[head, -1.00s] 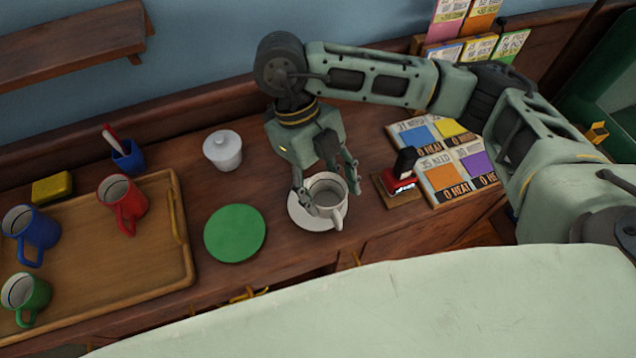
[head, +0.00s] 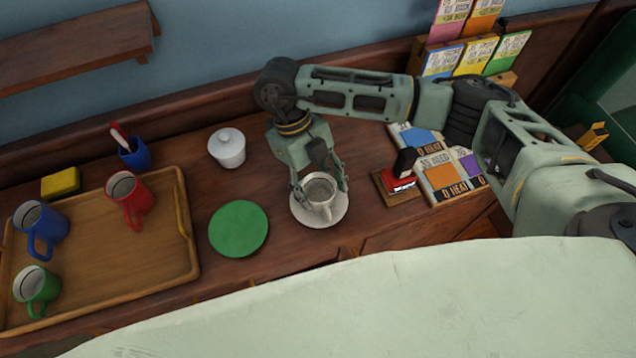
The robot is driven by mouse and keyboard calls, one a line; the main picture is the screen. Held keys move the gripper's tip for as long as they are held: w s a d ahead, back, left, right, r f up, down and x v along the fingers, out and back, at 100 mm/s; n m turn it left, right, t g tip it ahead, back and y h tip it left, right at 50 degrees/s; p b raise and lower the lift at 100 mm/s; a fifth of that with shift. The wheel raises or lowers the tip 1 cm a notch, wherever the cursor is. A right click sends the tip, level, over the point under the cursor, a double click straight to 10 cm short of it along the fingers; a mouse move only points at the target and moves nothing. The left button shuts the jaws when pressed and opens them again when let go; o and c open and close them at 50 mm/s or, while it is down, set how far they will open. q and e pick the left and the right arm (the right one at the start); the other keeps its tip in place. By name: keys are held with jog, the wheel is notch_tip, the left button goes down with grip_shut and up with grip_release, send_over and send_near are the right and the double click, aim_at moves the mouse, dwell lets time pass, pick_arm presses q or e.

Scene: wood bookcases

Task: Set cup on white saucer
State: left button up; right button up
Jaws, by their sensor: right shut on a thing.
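The white cup (head: 322,194) is upright over the middle of the white saucer (head: 318,222), with its handle toward the front. My right gripper (head: 320,187) reaches down from behind and is shut on the cup, one finger on each side. The cup looks very low over the saucer; I cannot tell if its base touches. The gripper and cup hide the saucer's back part. My left gripper is not in view.
A wooden tray (head: 110,270) at left holds red, blue and green mugs. A red-and-black stamp (head: 398,184) and cards (head: 440,195) lie to the right.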

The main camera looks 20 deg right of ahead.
jog(key=o, duration=0.8)
jog(key=shift+f, duration=0.2)
jog(key=o, duration=0.5)
jog(key=shift+r, duration=0.1)
jog(key=shift+c, duration=0.2)
jog(key=shift+r, duration=0.15)
jog(key=shift+w+r, duration=0.2)
jog(key=shift+r, duration=0.05)
jog(key=b+v, duration=0.2)
jog(key=v, duration=0.9)
jog(key=shift+r+b, duration=0.2)
jog(key=shift+b, duration=0.1)
jog(key=shift+a, duration=0.1)
